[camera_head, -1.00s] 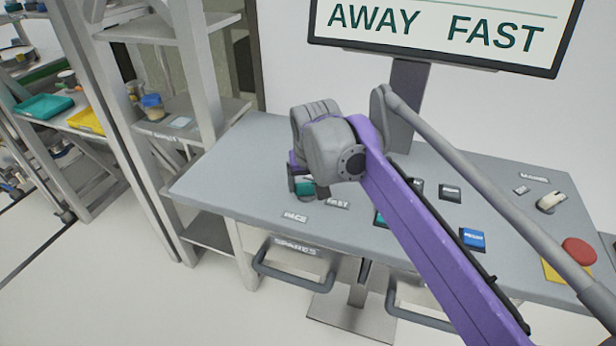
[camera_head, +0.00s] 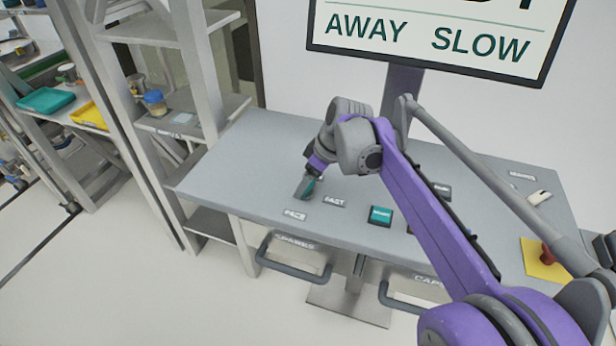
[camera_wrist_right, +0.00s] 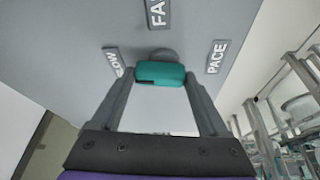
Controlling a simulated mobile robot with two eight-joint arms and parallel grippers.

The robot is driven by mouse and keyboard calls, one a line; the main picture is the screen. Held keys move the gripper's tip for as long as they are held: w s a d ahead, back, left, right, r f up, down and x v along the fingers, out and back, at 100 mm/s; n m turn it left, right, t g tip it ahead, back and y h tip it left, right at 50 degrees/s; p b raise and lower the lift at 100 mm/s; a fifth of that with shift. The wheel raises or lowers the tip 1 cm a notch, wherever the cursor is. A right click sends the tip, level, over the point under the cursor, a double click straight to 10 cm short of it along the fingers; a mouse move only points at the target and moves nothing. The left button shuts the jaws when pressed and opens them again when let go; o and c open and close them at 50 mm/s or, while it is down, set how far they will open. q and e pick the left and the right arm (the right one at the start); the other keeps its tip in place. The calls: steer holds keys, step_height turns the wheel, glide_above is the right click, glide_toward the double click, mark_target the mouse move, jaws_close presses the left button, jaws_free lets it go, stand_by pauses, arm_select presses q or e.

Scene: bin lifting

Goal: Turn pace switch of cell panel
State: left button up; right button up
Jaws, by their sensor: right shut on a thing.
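The pace switch is a teal knob on a grey round base, seen in the right wrist view (camera_wrist_right: 160,73) between my fingers. In the head view it shows as a teal patch (camera_head: 309,186) partly hidden by my right gripper (camera_head: 304,190). That gripper is shut on the knob, one finger on each side, with my wrist leaning to the right. The labels PACE (camera_head: 294,215) and FAST (camera_head: 334,201) lie near it; the SLOW label (camera_wrist_right: 113,62) shows in the wrist view. The screen (camera_head: 430,45) reads AWAY SLOW. My left gripper is not in view.
The grey panel table (camera_head: 240,160) also carries a teal button (camera_head: 380,215) and a red knob on a yellow plate (camera_head: 545,262). My right arm hides part of its right side. Shelves (camera_head: 190,120) stand to the left. The panel's left end is clear.

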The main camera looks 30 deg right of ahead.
steer(key=shift+w+n+y+p, duration=0.15)
steer(key=shift+n+y+p, duration=0.25)
steer(key=shift+n, duration=0.6)
steer(key=shift+g, duration=0.3)
steer(key=o, duration=1.2)
steer(key=shift+o, duration=0.2)
steer(key=v, duration=1.1)
steer(key=shift+p, duration=0.35)
steer(key=shift+f, duration=0.2)
